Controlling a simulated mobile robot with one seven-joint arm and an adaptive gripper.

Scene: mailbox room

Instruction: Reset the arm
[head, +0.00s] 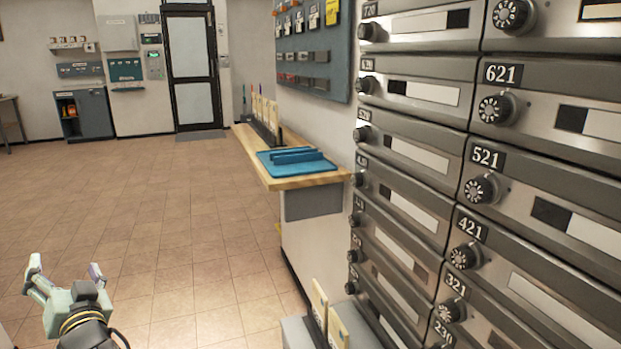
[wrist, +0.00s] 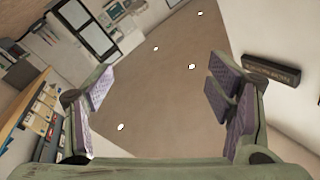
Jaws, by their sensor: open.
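My gripper (head: 65,272) is at the lower left of the head view, over the tiled floor and well left of the mailboxes. It is open and empty. In the wrist view my gripper (wrist: 158,95) shows its two purple-padded fingers spread wide, with nothing between them. The ceiling with small lights fills the space beyond the fingers, so the wrist camera is tilted upward.
Mailboxes (head: 485,160) with dials and number plates fill the right side. A wooden counter (head: 250,150) bearing a blue tray (head: 296,171) runs along the wall. A dark door (head: 193,70) stands at the back. The tiled floor (head: 140,200) at left and middle is clear.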

